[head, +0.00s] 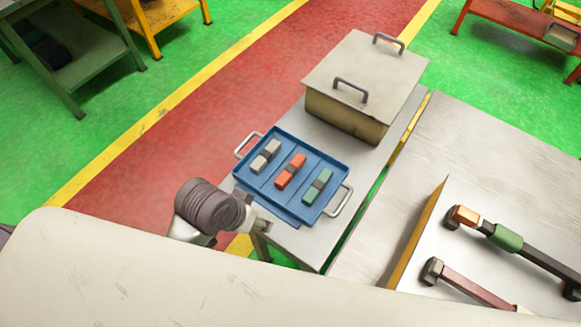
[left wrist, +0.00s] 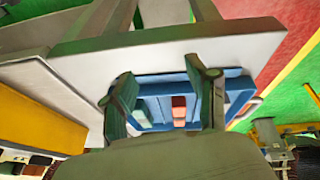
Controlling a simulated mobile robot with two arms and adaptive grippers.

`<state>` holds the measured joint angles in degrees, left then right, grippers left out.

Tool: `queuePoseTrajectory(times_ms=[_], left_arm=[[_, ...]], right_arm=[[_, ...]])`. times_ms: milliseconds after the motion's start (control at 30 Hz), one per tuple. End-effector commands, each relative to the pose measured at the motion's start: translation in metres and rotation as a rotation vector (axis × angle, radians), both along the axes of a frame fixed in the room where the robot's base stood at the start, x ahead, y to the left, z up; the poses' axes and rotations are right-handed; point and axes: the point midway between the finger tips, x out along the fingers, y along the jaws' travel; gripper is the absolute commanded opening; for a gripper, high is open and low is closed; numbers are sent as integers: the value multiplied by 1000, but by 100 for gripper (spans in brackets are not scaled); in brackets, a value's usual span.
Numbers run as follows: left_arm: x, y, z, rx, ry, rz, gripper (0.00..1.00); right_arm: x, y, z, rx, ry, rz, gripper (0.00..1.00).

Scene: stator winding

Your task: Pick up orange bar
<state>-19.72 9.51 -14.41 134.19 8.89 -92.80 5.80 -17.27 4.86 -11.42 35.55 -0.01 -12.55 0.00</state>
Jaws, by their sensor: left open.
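The orange bar (head: 290,171) has a dark middle band and lies in the middle section of a blue tray (head: 287,213). A whitish bar (head: 265,157) lies to its left and a green bar (head: 318,187) to its right. My left gripper (left wrist: 160,88) is open and empty. Its two fingers frame part of the tray in the left wrist view, with the orange bar (left wrist: 179,110) visible between them. In the head view my left wrist is at the tray's near left corner, and the fingers are mostly hidden. My right gripper is not in view.
A lidded metal box (head: 346,116) with two handles stands behind the tray on the same grey table (head: 335,212). The tray has wire handles at both ends. A second table (head: 480,140) at the right carries long dark parts with coloured bands (head: 507,239).

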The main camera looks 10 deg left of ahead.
Motion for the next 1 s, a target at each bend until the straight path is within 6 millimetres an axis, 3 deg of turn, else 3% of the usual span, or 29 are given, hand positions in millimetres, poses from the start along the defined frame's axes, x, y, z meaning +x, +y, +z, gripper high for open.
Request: queuePoseTrajectory(times_ms=[267, 500, 633, 800, 1000], left_arm=[[45, -49, 16, -76, 23, -107, 58], [92, -83, 45, -49, 106, -225, 58], [120, -81, 66, 37, 177, -244, 58], [148, -62, 94, 147, 246, -203, 58], [162, -48, 111, 209, 285, -157, 58]], right_arm=[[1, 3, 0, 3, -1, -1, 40], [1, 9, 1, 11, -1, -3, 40], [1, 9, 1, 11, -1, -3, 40], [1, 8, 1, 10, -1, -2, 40], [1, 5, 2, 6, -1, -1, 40]])
